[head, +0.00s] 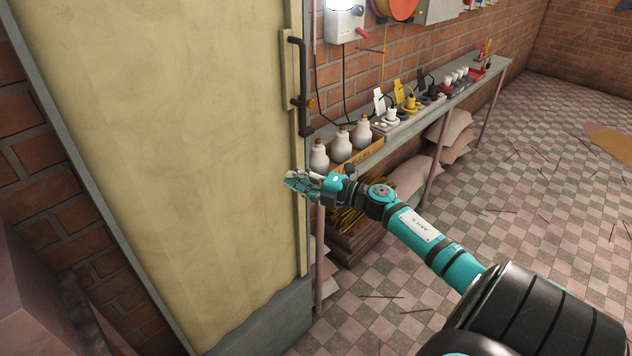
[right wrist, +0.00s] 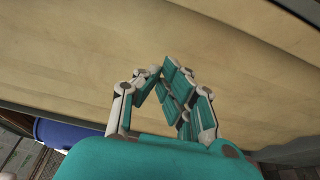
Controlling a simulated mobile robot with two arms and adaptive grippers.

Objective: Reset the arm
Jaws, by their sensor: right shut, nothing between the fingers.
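My right arm (head: 418,236) reaches in from the lower right in the head view. Its teal and white gripper (head: 292,184) is near the right edge of a tan door (head: 170,150), below the dark door handle (head: 300,85). In the right wrist view the gripper (right wrist: 163,75) shows its fingers drawn together, with nothing between them. The door surface (right wrist: 120,40) fills most of that view behind the fingers. I cannot tell whether the fingertips touch the door. My left gripper is not in view.
A narrow shelf (head: 495,66) runs along the brick wall, with white bottles (head: 341,146) and several small devices. Pale sacks (head: 450,135) lie under it. The tiled floor (head: 540,200) to the right is mostly clear, with scattered sticks. A blue object (right wrist: 62,132) shows in the right wrist view.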

